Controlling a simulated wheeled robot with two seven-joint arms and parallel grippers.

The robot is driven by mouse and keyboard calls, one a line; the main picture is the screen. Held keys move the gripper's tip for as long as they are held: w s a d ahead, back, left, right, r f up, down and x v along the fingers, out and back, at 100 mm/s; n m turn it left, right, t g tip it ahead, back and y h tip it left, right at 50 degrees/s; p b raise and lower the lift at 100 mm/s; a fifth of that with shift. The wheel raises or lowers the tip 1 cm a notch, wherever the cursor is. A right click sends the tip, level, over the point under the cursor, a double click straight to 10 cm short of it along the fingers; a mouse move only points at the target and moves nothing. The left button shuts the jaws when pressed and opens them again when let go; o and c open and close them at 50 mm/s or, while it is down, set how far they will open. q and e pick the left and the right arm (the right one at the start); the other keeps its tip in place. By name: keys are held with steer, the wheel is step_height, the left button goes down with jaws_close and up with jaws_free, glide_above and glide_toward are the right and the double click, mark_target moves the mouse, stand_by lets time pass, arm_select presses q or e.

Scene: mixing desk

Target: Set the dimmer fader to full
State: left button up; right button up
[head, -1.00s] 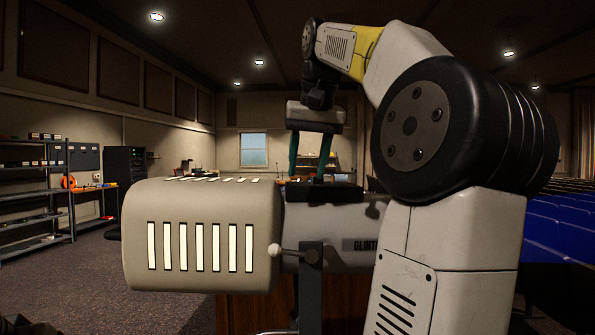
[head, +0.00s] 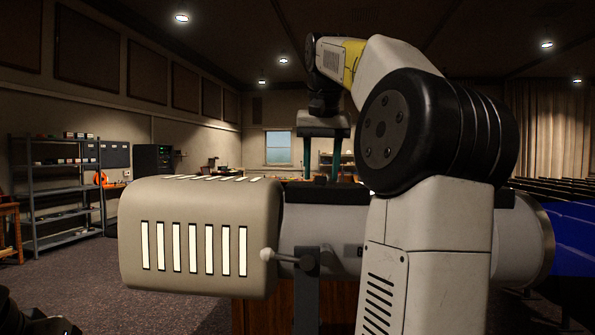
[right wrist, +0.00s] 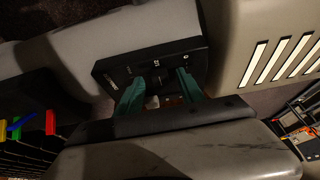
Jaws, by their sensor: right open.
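A black panel (right wrist: 150,68) with pale markings lies under my right gripper in the right wrist view. A small dark raised piece (right wrist: 158,78) near its middle may be the dimmer fader; its setting along its track cannot be read. My right gripper (right wrist: 160,84) has two green fingers, one on each side of that piece, with a gap between them. Whether they touch it cannot be told. In the head view the right gripper (head: 321,178) points down behind the grey lamp housing (head: 200,200), fingers apart.
The lamp housing, with its bracket knob (head: 267,254), blocks the front of the work area. Red, yellow and blue pieces (right wrist: 50,122) show at the wrist view's left.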

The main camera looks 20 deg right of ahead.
steer(key=shift+w+f, duration=0.1)
steer(key=shift+f, duration=0.15)
jaws_close()
stand_by(1.4)
